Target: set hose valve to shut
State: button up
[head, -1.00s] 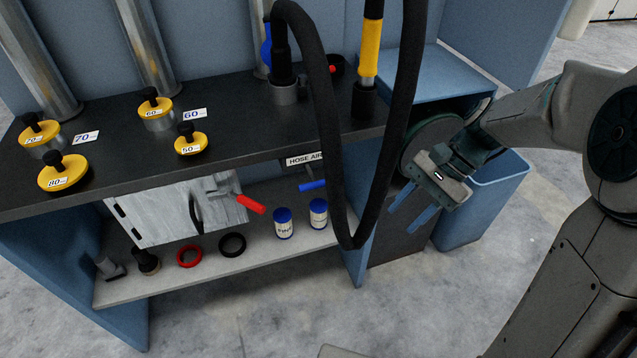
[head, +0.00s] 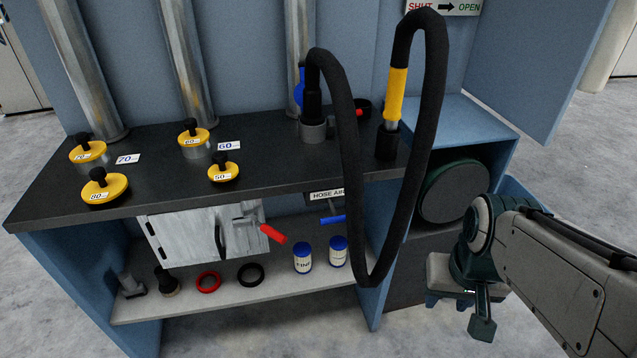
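The hose valve is a small grey fitting with a blue lever handle (head: 331,219), under the bench edge just below the HOSE AIR label (head: 327,195). The lever lies roughly level and points right; its right end meets the hanging black hose (head: 352,190) in the picture, which seems to cover part of it. A sign (head: 443,7) at the top reads SHUT, an arrow to the right, OPEN. My gripper (head: 470,305) is at the lower right, well to the right of the valve and apart from it. Its fingers are mostly hidden, and I see nothing held.
A red-handled lever (head: 272,233) sits left of the valve, by a white cabinet (head: 185,237). Blue-capped jars (head: 303,258) and rings stand on the lower shelf (head: 235,300). The hose loop hangs between my gripper and the valve in the picture.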

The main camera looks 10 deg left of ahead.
aim_at(336, 219)
jog(key=u, duration=0.8)
jog(key=i, duration=0.1)
jog(key=z, duration=0.1)
